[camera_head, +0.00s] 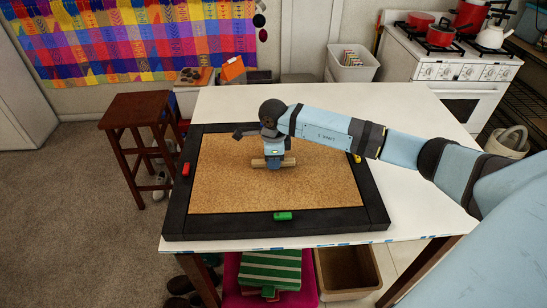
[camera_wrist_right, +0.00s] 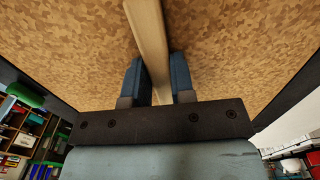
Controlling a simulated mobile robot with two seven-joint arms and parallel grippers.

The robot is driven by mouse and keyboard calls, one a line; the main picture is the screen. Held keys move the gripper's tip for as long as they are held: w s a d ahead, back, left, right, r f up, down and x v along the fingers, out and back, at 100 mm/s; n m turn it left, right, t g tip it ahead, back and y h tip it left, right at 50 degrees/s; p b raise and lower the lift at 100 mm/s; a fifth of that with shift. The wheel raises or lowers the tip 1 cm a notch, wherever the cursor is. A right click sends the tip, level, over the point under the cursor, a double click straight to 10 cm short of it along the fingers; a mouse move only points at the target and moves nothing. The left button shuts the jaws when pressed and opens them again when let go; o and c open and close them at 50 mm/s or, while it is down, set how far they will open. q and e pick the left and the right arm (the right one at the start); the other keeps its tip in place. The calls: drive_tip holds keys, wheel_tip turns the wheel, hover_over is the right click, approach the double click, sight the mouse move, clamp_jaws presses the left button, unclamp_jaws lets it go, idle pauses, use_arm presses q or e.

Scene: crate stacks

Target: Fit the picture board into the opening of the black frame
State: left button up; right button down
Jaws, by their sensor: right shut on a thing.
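The black frame (camera_head: 375,205) lies flat on the white table. The brown, mottled picture board (camera_head: 230,185) covers the frame's opening, its edges close along the inner edges of the frame. I cannot tell if it is fully seated. A pale wooden handle bar (camera_head: 258,163) crosses the board's middle. My right gripper (camera_head: 273,164) points down and is shut on this bar. In the right wrist view the bar (camera_wrist_right: 147,28) runs between the two blue fingers, with the board (camera_wrist_right: 70,50) behind. My left gripper is not in view.
A red clip (camera_head: 186,169), a green clip (camera_head: 283,216) and a yellow clip (camera_head: 357,158) sit on the frame's sides. The white table (camera_head: 225,100) is bare behind the frame. A wooden stool (camera_head: 140,103) stands at left, a stove (camera_head: 447,75) at back right.

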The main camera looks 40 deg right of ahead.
drive_tip(key=shift+r, duration=0.1)
drive_tip(key=c, duration=1)
unclamp_jaws()
drive_tip(key=shift+o, duration=0.2)
drive_tip(key=shift+r, duration=0.4)
wheel_tip(320, 180, up, 11)
drive_tip(key=b, duration=0.1)
drive_tip(key=shift+b, duration=0.4)
drive_tip(key=shift+a, duration=0.15)
